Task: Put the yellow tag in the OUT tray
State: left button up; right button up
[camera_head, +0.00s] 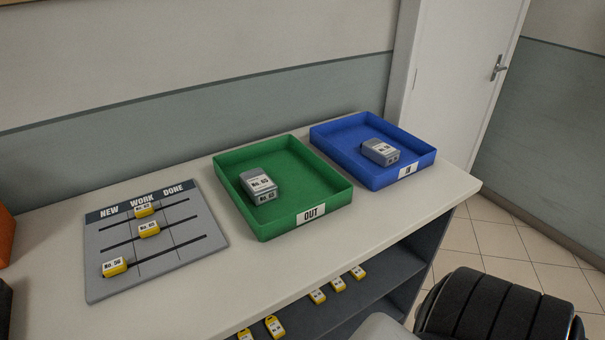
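Several yellow tags are in view, and I cannot tell which one is meant. On the grey board (185,258), one tag (144,211) is in the top row under WORK. Another tag (149,229) is in the middle row under WORK, and a third tag (114,266) is in the bottom row under NEW. More yellow tags (317,296) are lower down, below the counter's front edge. The green OUT tray (298,166) stands right of the board and holds a grey labelled box (259,185) but no visible yellow tag.
The blue IN tray (335,127) stands right of the green tray and holds another grey labelled box (380,152). The pale counter (240,255) is bare in front of the board and trays. A dark shelf (385,275) is beneath. An orange object (6,236) is at the left edge.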

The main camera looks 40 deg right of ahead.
aim_at(297, 179)
jog(key=z, duration=0.4)
jog(key=i+l+z, duration=0.1)
jog(key=z, duration=0.3)
jog(key=i+z, duration=0.1)
jog(key=z, duration=0.75)
jog(key=i+z, duration=0.15)
jog(key=z, duration=0.25)
jog(key=i, duration=0.45)
